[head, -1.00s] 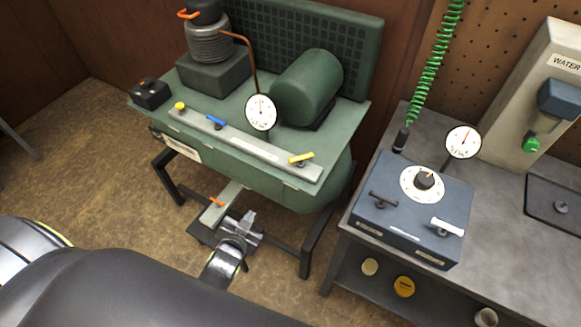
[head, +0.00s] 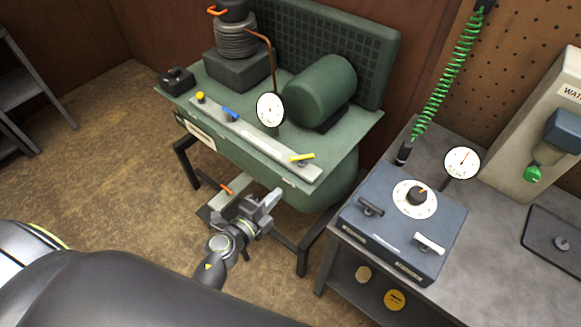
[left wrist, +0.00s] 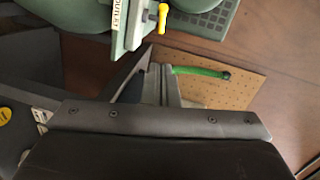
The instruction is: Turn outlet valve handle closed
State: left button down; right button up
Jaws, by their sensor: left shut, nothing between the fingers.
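The outlet valve handle is a yellow lever (head: 302,157) at the right end of the pale rail on the green compressor. In the left wrist view the yellow handle (left wrist: 162,20) stands at the top, beside a plate marked OUTLET (left wrist: 121,22). My left gripper (head: 271,199) is shut and empty, in front of and below the compressor's front edge, apart from the handle. Its fingers (left wrist: 160,82) show below the handle in the left wrist view. My right gripper is not in view.
The rail (head: 250,135) also carries a blue lever (head: 229,114) and a yellow knob (head: 200,97). A round gauge (head: 270,109) stands behind it. A blue-grey box with a dial (head: 405,225) sits on the grey bench at right.

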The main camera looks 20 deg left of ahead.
pick_arm(q)
send_near(303, 159)
jog(key=w+d, duration=0.2)
jog(key=d, duration=0.1)
jog(key=shift+w+a+f+b, duration=0.25)
jog(key=shift+w+a+b, duration=0.4)
jog(key=shift+w+a, duration=0.25)
jog(key=shift+w+a+f, duration=0.1)
jog(key=shift+w+a, duration=0.2)
jog(key=shift+w, duration=0.25)
